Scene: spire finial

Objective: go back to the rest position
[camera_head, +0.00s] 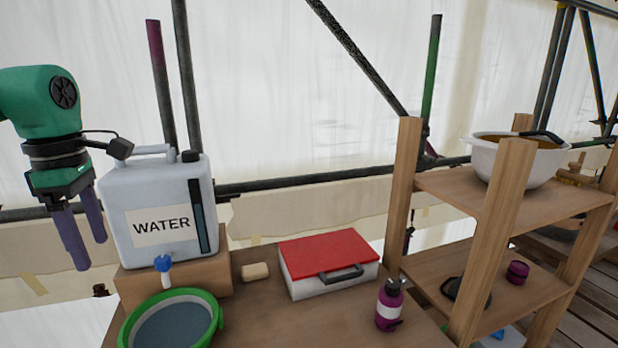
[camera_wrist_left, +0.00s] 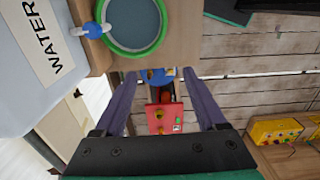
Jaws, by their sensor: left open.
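My left gripper (camera_head: 84,240) hangs at the left of the head view, beside the left side of the water container, with its purple fingers pointing down. Its fingers are apart and nothing is between them; in the left wrist view the open gripper (camera_wrist_left: 165,75) shows both fingers from behind. The white water container (camera_head: 158,235) stands upright on a wooden block (camera_head: 205,285). My right gripper is in neither view.
A green-rimmed basin (camera_head: 214,318) sits below the tap. A red-lidded box (camera_head: 328,255), a beige block (camera_head: 255,271) and a purple bottle (camera_head: 389,306) stand on the table. A wooden shelf (camera_head: 458,190) with a white bowl (camera_head: 510,162) is at right.

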